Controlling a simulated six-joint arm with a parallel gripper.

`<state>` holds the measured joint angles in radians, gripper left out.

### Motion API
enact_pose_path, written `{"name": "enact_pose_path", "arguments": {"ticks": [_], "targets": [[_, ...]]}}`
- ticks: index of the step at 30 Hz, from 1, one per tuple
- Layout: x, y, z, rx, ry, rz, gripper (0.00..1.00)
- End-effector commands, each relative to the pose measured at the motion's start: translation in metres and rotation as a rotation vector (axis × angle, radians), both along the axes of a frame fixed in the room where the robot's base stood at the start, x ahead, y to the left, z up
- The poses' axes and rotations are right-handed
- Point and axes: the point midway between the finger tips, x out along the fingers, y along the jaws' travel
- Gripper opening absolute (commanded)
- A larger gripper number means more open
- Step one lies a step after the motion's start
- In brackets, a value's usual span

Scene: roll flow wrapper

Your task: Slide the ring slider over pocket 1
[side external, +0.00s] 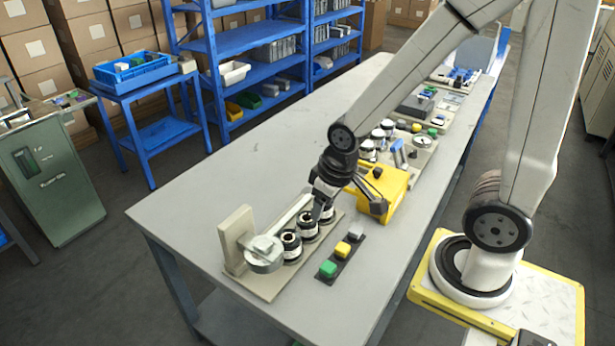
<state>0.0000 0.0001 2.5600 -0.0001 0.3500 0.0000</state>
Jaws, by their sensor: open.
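The wrapper station is a beige base plate (268,286) near the table's front left end, with an upright plate (236,240) and a pale rail (293,214). A round grey metal piece, which looks like the ring slider (264,256), sits at the near left end of the row. Several black-and-white rolls or pockets, such as the nearest one (291,246) and the one behind it (307,228), stand in a line beside it. I cannot tell which is pocket 1. My gripper (318,212) is open above the far end of this row, apart from the ring slider; its fingertips are partly hard to make out.
A strip with green, yellow and grey buttons (341,258) lies to the right of the station. More fixtures line the table's far right side. The left half of the grey table (235,180) is clear.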

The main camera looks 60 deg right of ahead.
Motion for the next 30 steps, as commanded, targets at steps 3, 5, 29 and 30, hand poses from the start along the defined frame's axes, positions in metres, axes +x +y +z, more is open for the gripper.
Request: {"name": "enact_pose_path", "arguments": {"ticks": [3,5,29,30], "targets": [[0.000,0.000,0.000,0.000,0.000,0.001,0.68],[0.001,0.000,0.000,-0.002,0.001,0.008,0.68],[0.118,0.044,0.003,-0.145,0.129,0.964,0.68],[0.125,0.048,0.002,-0.152,0.135,1.029,0.68]]}}
